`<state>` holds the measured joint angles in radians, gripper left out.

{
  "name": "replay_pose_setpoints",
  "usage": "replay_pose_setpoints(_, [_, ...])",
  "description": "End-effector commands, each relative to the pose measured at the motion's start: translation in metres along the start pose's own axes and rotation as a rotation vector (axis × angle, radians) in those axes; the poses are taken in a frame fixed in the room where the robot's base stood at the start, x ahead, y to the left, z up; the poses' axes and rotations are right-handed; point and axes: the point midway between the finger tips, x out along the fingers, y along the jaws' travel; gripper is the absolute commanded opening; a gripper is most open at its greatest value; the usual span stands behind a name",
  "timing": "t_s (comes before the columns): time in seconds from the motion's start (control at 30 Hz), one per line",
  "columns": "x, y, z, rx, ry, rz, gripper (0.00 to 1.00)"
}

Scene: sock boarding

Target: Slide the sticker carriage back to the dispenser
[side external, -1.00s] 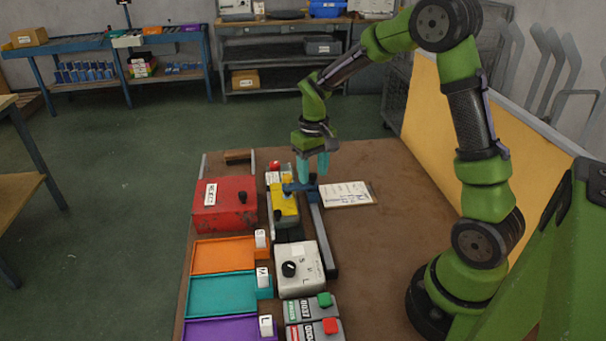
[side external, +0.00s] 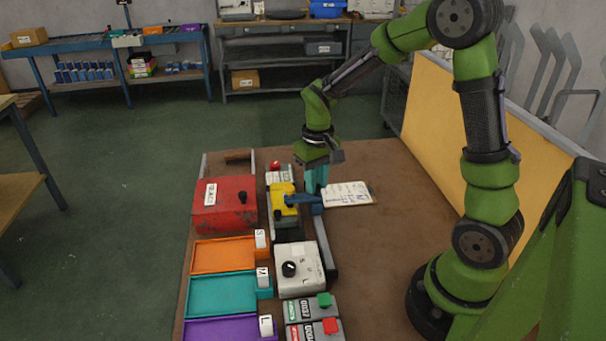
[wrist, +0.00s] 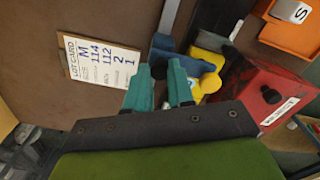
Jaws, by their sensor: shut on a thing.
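The blue carriage (side external: 304,201) sits at the dark rail (side external: 327,250), with a blue arm reaching left over the yellow block (side external: 283,193). The exact grip point is partly hidden by the fingers. I cannot tell for sure which part is the dispenser.
A lot card (side external: 348,194) lies just right of my gripper. A red box (side external: 224,212) stands left of the yellow block. A grey-white dial box (side external: 300,272) stands nearer the camera, left of the rail. Orange, teal and purple trays line the left. The table's right side is clear.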

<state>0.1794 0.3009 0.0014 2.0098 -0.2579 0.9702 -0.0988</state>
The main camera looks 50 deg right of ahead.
Motion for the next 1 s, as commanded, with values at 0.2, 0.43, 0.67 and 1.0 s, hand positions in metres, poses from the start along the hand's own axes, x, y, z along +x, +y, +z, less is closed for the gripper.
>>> replay_pose_setpoints(0.2, [-0.001, -0.026, 0.055, -0.005, 0.002, 0.000, 0.00])
replay_pose_setpoints(0.43, [-0.001, -0.048, 0.101, -0.004, 0.002, 0.000, 0.00])
replay_pose_setpoints(0.67, [-0.001, -0.059, 0.125, 0.000, 0.001, 0.001, 0.00])
replay_pose_setpoints(1.0, [-0.001, -0.063, 0.131, 0.003, -0.004, -0.001, 0.00])
